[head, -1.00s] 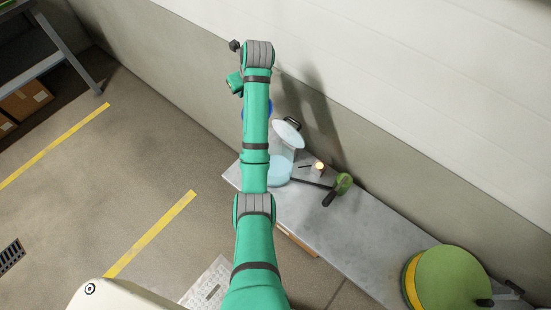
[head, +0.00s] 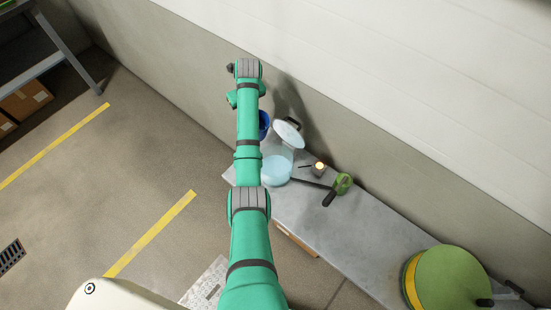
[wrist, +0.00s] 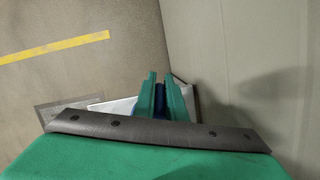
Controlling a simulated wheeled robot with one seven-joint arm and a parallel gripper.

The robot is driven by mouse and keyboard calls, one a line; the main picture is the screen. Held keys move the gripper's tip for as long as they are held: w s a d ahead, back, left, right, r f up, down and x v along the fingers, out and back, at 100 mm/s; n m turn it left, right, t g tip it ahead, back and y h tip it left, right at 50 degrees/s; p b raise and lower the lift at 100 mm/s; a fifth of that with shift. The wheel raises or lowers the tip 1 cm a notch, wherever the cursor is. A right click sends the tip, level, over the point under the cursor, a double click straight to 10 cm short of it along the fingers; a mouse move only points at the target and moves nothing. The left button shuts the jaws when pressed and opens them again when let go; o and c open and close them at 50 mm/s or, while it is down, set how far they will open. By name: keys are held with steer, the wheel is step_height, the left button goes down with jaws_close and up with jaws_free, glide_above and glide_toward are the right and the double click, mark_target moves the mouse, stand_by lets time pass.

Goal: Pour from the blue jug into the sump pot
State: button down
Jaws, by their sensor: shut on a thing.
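My gripper (wrist: 160,92) shows in the wrist view as two green fingers, shut on a dark blue thing between them, the blue jug (wrist: 160,100). In the head view my arm hides the gripper, and only a strip of the blue jug (head: 264,125) shows at the arm's right side. The jug's tilt and its mouth cannot be made out. Just right of the jug is a tall, pale, see-through vessel (head: 289,136) with a pale blue lower part, on the bench end. It looks like the sump pot. Whether the jug overlaps its rim is unclear.
The grey bench (head: 370,234) runs to the lower right along the wall (head: 400,150). A green tool (head: 342,184) with dark handles and a small block with a glowing top (head: 319,168) lie near the vessel. A large green drum (head: 455,280) stands at lower right. The mid-bench is clear.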

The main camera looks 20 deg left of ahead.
step_height(320, 180, down, 9)
steer(key=a+g+h, duration=0.1)
steer(key=h, duration=0.1)
steer(key=shift+w+f+g, duration=0.2)
steer(key=shift+w+g, duration=0.1)
steer(key=shift+w, duration=0.1)
stand_by(0.3)
steer(key=shift+f, duration=0.15)
stand_by(0.5)
